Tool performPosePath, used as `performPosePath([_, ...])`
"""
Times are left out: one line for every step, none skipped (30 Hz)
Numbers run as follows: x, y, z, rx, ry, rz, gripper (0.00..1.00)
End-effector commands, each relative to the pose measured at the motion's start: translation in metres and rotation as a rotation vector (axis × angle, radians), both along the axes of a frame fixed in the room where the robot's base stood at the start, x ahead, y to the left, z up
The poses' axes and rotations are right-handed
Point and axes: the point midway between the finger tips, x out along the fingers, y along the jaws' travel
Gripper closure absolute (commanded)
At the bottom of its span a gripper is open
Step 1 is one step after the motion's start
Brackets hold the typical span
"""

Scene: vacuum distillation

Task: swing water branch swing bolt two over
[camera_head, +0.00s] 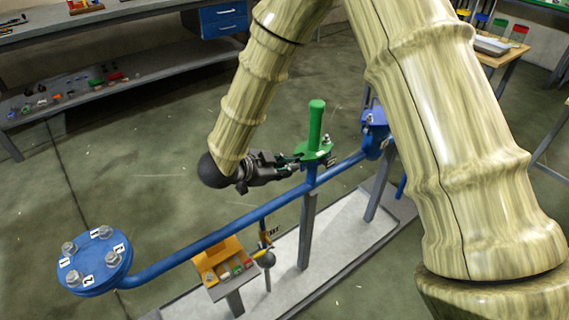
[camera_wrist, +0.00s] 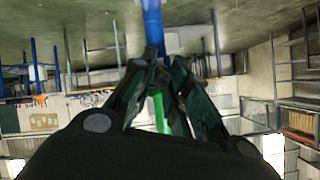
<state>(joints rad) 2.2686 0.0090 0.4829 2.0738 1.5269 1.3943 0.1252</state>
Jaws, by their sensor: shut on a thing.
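A green branch (camera_head: 316,125) stands upright on the long blue pipe, with a green flange (camera_head: 318,153) at its foot. A small metal bolt (camera_head: 327,139) shows at the flange's far right side. My gripper (camera_head: 294,164) reaches the flange's left side and is shut on a small part there, seemingly a swing bolt; the fingers hide it, and I cannot read its number. In the wrist view the fingers (camera_wrist: 160,72) close toward each other, with green (camera_wrist: 159,108) showing between them and the blue pipe (camera_wrist: 153,25) beyond.
The blue pipe (camera_head: 225,229) runs from a round blue flange (camera_head: 94,261) with several numbered bolts to a blue fitting (camera_head: 375,118). An orange holder (camera_head: 219,256) stands below the pipe on the pale base (camera_head: 338,255).

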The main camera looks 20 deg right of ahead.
Motion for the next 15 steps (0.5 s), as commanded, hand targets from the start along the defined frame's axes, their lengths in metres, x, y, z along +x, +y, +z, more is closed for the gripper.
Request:
performPosePath([0.0003,-0.0002,0.0011,0.002,0.0,-0.001,1.0])
performPosePath([0.0003,-0.0001,0.001,0.004,0.001,0.0,1.0])
performPosePath([0.0003,-0.0001,0.0009,0.005,0.001,0.0,1.0])
performPosePath([0.0003,-0.0002,0.0007,0.005,0.001,0.0,1.0])
performPosePath([0.0003,-0.0001,0.0006,0.006,0.001,0.0,1.0])
performPosePath([0.0004,-0.0001,0.0005,0.006,0.001,0.0,1.0])
performPosePath([0.0004,-0.0001,0.0005,0.006,0.001,0.0,1.0])
performPosePath([0.0004,-0.0001,0.0004,0.006,0.001,0.0,1.0])
performPosePath([0.0004,-0.0001,0.0004,0.006,0.001,0.001,1.0])
performPosePath([0.0004,-0.0001,0.0004,0.005,0.001,0.0,1.0])
performPosePath([0.0004,-0.0001,0.0005,0.005,0.001,0.0,1.0])
performPosePath([0.0004,-0.0001,0.0005,0.005,0.001,0.0,1.0])
performPosePath([0.0004,-0.0001,0.0005,0.005,0.001,0.0,1.0])
performPosePath([0.0004,-0.0001,0.0005,0.005,0.001,0.0,0.78])
performPosePath([0.0003,-0.0002,0.0005,0.005,0.001,0.0,0.71])
